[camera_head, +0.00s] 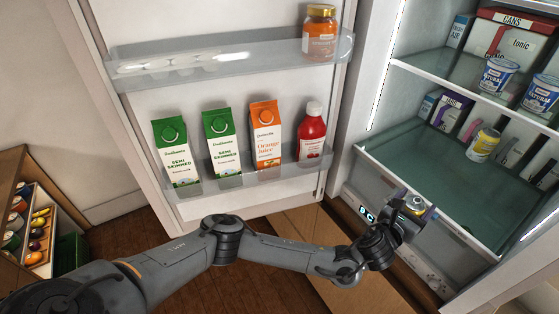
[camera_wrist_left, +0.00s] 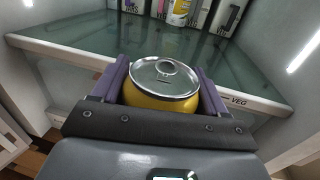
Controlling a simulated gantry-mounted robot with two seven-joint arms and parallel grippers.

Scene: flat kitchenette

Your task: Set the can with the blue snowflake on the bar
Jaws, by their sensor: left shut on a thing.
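A can with a silver ring-pull lid and a yellow side (camera_wrist_left: 165,80) sits between the purple-lined fingers of my left gripper (camera_head: 410,213). The gripper is shut on it and holds it upright in front of the fridge's lower glass shelf (camera_wrist_left: 60,50). In the head view the can (camera_head: 415,203) is small and mostly hidden by the fingers. No blue snowflake shows on the visible part of it. Another yellow and white can (camera_head: 484,145) stands on that shelf, farther back. The bar is not recognisable in these frames. My right gripper is not in view.
The open fridge door (camera_head: 165,85) holds green cartons (camera_head: 221,142), an orange juice carton (camera_head: 265,135), a red bottle (camera_head: 311,131) and a jar (camera_head: 319,33). Yoghurt pots (camera_head: 498,74) stand on the upper shelf. The lower shelf's front is bare. A produce crate (camera_head: 40,225) is at far left.

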